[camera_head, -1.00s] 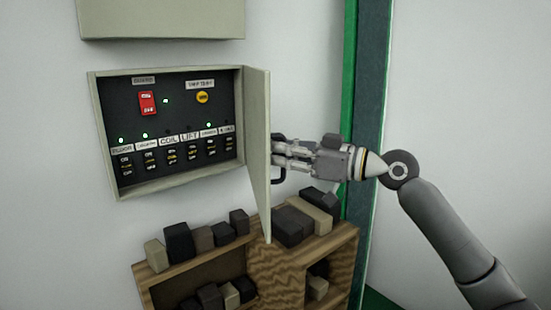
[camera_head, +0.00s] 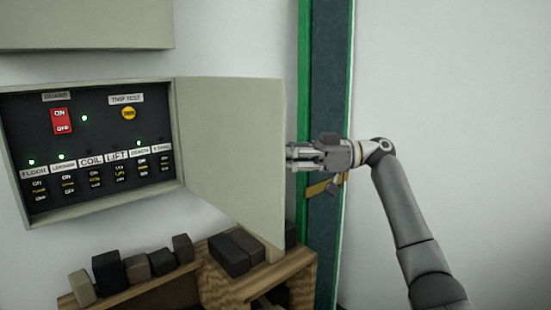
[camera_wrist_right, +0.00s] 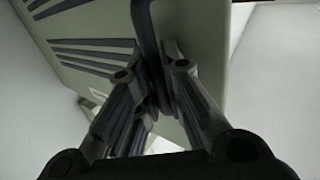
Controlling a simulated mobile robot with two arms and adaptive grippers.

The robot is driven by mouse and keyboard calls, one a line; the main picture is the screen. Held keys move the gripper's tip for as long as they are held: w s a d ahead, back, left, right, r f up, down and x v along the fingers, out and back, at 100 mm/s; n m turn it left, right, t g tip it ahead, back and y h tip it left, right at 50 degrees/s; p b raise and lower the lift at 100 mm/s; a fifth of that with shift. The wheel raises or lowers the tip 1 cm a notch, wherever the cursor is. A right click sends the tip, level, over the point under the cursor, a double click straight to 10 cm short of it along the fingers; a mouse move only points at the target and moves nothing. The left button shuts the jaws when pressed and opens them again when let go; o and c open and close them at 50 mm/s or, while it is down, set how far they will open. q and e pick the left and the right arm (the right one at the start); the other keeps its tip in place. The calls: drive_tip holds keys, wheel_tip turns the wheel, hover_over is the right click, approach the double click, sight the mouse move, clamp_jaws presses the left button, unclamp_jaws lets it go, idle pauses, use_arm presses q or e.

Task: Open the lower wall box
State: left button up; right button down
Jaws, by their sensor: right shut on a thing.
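The lower wall box (camera_head: 180,178) is on the white wall at the left of the head view. Its door (camera_head: 235,150) is swung wide to the right, and the black panel (camera_head: 90,150) with switches inside is exposed. My right gripper (camera_head: 292,152) is at the door's outer edge; the door hides its fingertips in the head view. In the right wrist view the fingers (camera_wrist_right: 160,90) are closed around the dark door handle (camera_wrist_right: 150,40), in front of the door's slotted outer face (camera_wrist_right: 90,30). My left gripper is not in view.
An upper box (camera_head: 85,25) hangs above. Below, a wooden shelf (camera_head: 225,287) holds several dark and tan blocks (camera_head: 108,270). A green and dark vertical post (camera_head: 328,80) stands behind my right gripper. The white wall at right is clear.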

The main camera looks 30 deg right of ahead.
drive_tip(key=shift+w+d+f, duration=0.15)
drive_tip(key=shift+d, duration=0.2)
drive_tip(key=c, duration=1.8)
unclamp_jaws()
drive_tip(key=shift+d, duration=0.1)
drive_tip(key=v, duration=1.2)
